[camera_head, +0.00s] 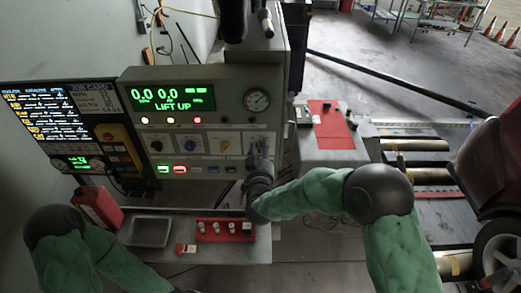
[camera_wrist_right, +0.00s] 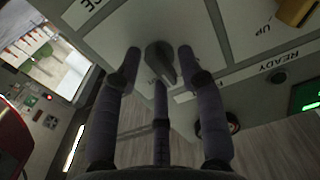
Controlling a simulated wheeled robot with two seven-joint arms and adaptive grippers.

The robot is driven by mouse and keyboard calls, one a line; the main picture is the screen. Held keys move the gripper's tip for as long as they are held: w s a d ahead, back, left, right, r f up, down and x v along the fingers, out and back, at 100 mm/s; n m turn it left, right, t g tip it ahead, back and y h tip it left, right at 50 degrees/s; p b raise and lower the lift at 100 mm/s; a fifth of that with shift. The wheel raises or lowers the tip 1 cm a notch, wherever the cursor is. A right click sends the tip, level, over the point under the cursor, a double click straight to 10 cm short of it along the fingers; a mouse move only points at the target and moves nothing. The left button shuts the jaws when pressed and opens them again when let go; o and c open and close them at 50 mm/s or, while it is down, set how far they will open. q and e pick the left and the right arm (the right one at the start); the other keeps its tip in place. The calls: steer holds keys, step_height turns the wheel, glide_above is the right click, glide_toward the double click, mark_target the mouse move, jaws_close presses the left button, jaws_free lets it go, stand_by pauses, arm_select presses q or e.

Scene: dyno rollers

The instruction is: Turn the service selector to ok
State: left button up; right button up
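The service selector is a dark grey knob (camera_wrist_right: 160,62) on a pale console panel, beside a label whose visible end reads "CE". In the right wrist view my right gripper (camera_wrist_right: 159,66) has its fingers spread, one on either side of the knob. Small gaps seem to show between fingertips and knob; I cannot tell if any finger touches. In the head view my right gripper (camera_head: 257,158) is at the rightmost position of the console's knob row and hides the selector there. My left arm shows at lower left, but its gripper is out of view.
The console (camera_head: 215,128) has a green display (camera_head: 172,98) reading "LIFT UP", a gauge (camera_head: 256,101), other knobs and a button row. Below are a grey tray (camera_head: 150,231) and a red block with small knobs (camera_head: 225,230). A red-topped cabinet (camera_head: 331,125) stands right.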

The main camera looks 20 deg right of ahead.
jaws_close()
steer(key=shift+n, duration=0.3)
steer(key=n, duration=0.3)
steer(key=shift+a+p, duration=0.1)
steer(key=shift+p, duration=0.25)
steer(key=shift+w+a+r+n+p, duration=0.1)
steer(key=shift+n+p, duration=0.35)
steer(key=shift+n, duration=1.65)
steer(key=shift+o, duration=1.7)
jaws_free()
